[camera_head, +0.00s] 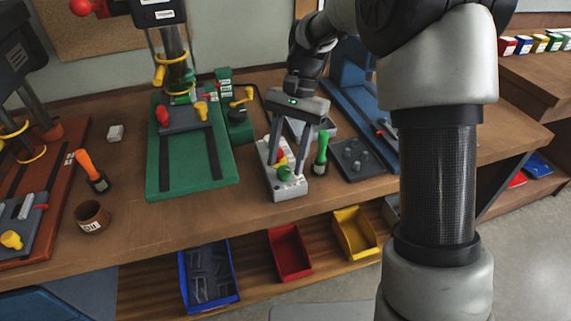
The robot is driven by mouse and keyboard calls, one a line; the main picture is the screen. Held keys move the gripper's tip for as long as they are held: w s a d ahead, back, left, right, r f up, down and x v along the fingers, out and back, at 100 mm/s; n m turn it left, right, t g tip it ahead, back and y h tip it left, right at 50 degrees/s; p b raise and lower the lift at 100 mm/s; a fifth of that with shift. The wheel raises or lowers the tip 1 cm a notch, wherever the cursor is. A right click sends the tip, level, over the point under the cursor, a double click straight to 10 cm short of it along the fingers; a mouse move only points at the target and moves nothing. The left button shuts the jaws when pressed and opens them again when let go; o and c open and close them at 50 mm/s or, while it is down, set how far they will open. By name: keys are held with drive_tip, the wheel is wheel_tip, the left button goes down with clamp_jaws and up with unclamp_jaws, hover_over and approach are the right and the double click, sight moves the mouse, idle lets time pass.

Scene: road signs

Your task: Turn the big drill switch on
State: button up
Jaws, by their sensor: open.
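A light grey switch box (290,191) with a green button (285,173) stands on the workbench near its front edge. A red and yellow part (279,157) shows on the box behind the green button, partly hidden by a finger. I cannot read any label that ties the box to a drill. My gripper (287,164) is open and points down over the box, its two fingers apart near the buttons. Whether a fingertip touches the box cannot be told. A drill press with a green base (190,181) stands to the left.
A green-handled tool (321,148) stands close to the right of the box. A dark tray (356,172) and a blue machine (350,75) lie further right. An orange-handled tool (86,165) and brown cup (92,216) stand left. Blue, red and yellow bins (290,253) sit on the shelf below.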

drive_tip(key=shift+s+a+f, duration=0.15)
drive_tip(key=shift+s+f, duration=0.1)
drive_tip(key=shift+f, duration=0.4)
drive_tip(key=c, duration=1)
